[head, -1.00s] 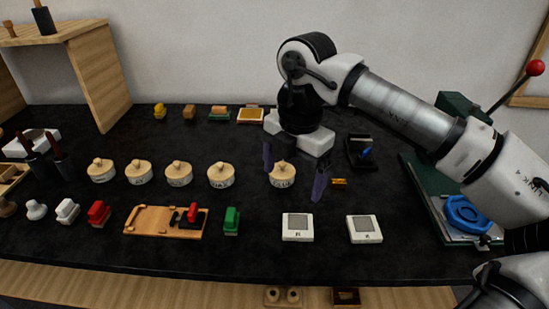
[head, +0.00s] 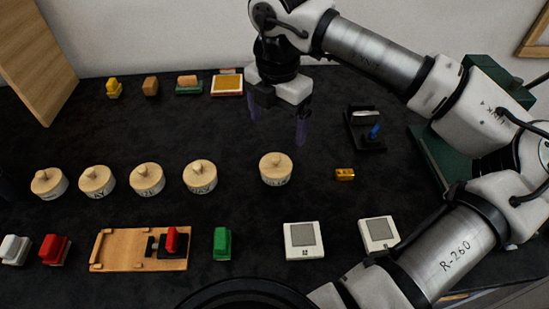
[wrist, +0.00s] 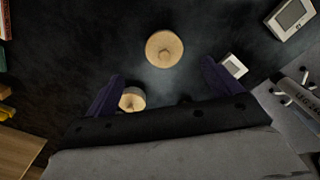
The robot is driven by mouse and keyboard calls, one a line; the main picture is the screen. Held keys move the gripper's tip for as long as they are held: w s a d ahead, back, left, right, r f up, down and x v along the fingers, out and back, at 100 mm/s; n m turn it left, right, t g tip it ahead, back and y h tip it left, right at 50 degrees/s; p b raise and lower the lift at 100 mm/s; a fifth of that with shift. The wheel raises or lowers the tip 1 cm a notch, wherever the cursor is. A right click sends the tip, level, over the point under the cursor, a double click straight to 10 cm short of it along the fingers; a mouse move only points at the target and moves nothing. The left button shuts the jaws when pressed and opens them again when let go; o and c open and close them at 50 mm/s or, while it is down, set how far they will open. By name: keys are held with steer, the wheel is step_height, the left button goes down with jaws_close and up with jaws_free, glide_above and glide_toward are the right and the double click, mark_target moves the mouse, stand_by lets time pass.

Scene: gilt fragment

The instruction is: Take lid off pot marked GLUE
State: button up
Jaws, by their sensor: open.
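Several pale pots with round wooden knobbed lids stand in a row in the head view. The rightmost pot (head: 276,170) stands a little apart, its lid on. Its label is too small to read surely, as are those of the other pots (head: 200,178). My gripper (head: 278,118) is open and empty, pointing down, and appears above and beyond the rightmost pot in the picture. In the wrist view, my gripper's purple fingers (wrist: 163,88) are spread wide. One round lid (wrist: 164,48) shows ahead of them, and a smaller one (wrist: 132,99) shows by the left finger.
Two white timers (head: 304,240) lie in front, right of a green stamp (head: 222,243) and wooden tray (head: 110,250). A small gold block (head: 345,174) lies right of the rightmost pot. A black stand (head: 365,130) is farther back. Dark tabletop is clear around the rightmost pot.

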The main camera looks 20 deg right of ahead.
glide_above(276, 157)
steer(key=w, duration=0.1)
steer(key=f, duration=0.4)
steer(key=shift+d+f+p, duration=0.25)
steer(key=shift+p, duration=0.05)
steer(key=f, duration=0.1)
steer(key=f+p, duration=0.1)
steer(key=f, duration=0.1)
steer(key=s+f+p, duration=0.1)
steer(key=shift+a+f, duration=0.25)
steer(key=shift+f, duration=0.4)
steer(key=c, duration=1.1)
steer(key=shift+o, duration=0.2)
